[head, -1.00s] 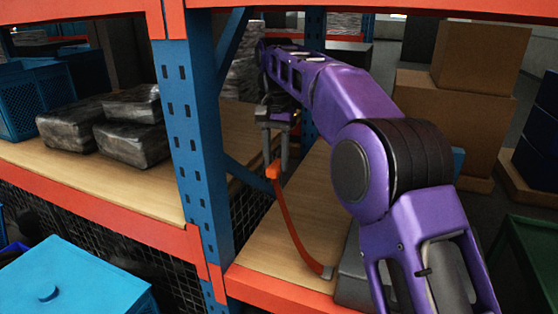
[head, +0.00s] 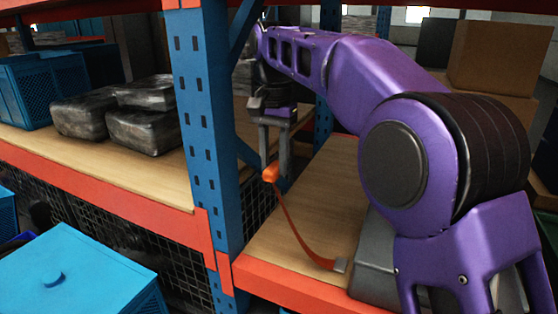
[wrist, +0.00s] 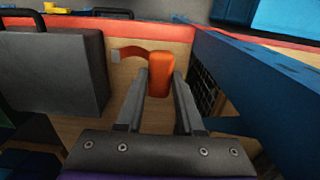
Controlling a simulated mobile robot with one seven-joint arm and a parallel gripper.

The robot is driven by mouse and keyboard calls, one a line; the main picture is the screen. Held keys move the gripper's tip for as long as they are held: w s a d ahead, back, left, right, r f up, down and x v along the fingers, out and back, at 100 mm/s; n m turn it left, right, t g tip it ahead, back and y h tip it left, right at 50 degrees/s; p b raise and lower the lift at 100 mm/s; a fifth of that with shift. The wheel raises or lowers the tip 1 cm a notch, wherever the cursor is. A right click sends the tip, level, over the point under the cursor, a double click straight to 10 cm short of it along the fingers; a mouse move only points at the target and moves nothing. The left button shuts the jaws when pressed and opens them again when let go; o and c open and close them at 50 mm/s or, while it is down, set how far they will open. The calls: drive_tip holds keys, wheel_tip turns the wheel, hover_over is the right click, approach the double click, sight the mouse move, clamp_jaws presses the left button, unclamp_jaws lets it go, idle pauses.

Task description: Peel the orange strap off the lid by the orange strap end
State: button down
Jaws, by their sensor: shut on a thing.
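The orange strap (head: 292,230) hangs in a curve from my gripper (head: 275,170) over the wooden shelf. Its thick orange strap end (head: 270,174) is between my two fingers; the wrist view shows this orange block (wrist: 160,74) clasped at the fingertips. The strap's other end has a small grey tab (head: 341,265), low beside a grey box (head: 372,268). I cannot tell whether the tab touches the box. My arm hides much of the box in the head view. The wrist view shows a grey box (wrist: 55,72) with a dark handle at left. No lid under the strap is clearly seen.
A blue rack post (head: 205,130) stands just left of my gripper. The orange shelf edge (head: 290,290) runs along the front. Wrapped bundles (head: 145,130) lie on the left shelf, and a blue lidded box (head: 75,265) stands lower left. Cardboard boxes (head: 495,60) are behind my arm.

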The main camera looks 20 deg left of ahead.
sight(262, 176)
drive_tip(key=shift+s+a+f+b, duration=0.1)
drive_tip(key=shift+s+f+b, duration=0.25)
drive_tip(key=shift+s, duration=0.3)
drive_tip(key=shift+s+a+f+b, duration=0.15)
drive_tip(key=shift+s+b, duration=0.3)
drive_tip(key=shift+s, duration=0.25)
drive_tip(key=shift+s+d+f+b, duration=0.1)
drive_tip(key=shift+s+f+b, duration=0.25)
drive_tip(key=shift+s, duration=0.3)
drive_tip(key=shift+s+a+r, duration=0.1)
drive_tip(key=shift+s+r, duration=0.05)
drive_tip(key=shift+s, duration=0.15)
drive_tip(key=s+f, duration=0.2)
drive_tip(key=s, duration=0.5)
drive_tip(key=shift+a+f, duration=0.2)
drive_tip(key=shift+a, duration=0.15)
drive_tip(key=s, duration=0.3)
drive_tip(key=shift+w, duration=0.15)
